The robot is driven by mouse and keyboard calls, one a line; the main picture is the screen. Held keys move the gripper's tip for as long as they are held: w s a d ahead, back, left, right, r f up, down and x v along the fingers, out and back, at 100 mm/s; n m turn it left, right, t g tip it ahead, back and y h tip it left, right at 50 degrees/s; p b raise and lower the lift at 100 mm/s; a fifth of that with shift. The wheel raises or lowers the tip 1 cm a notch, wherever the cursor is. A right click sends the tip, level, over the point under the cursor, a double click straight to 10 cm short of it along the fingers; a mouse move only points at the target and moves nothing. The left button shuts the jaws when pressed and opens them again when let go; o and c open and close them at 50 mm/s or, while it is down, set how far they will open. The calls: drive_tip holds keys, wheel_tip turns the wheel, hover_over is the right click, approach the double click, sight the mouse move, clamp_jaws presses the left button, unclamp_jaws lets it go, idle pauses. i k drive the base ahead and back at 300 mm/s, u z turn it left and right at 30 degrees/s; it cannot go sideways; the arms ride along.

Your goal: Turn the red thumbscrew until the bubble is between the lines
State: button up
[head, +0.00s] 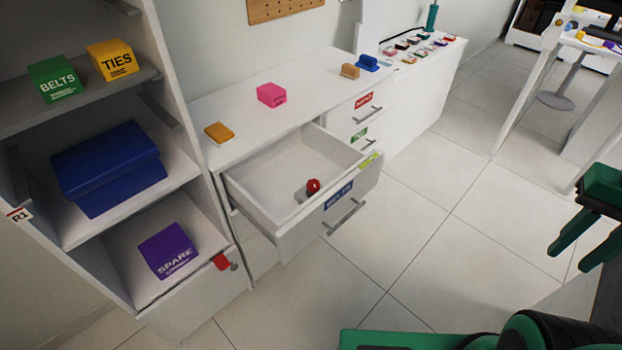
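A red round knob (313,186) with a dark part beside it lies or stands inside the open drawer (262,197); it may be the thumbscrew, but I cannot tell for sure. A small yellow-green piece (369,161) sits on the drawer's front edge at its right end. It could be a bubble level, but no bubble or lines can be made out. My gripper (570,258) is at the right edge, its two green fingers apart and nothing between them. It is over the floor, well away from the drawer and knob.
The open drawer juts from a white cabinet (237,126) carrying a pink box (271,94). At left, shelves hold a blue box (108,168) and a purple box (168,250). A red piece (221,262) is at the lower shelf's edge. Tiled floor (420,235) is clear ahead.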

sight(313, 185)
drive_tip(key=z, duration=0.1)
drive_tip(key=i, duration=1)
drive_tip(key=u, duration=0.1)
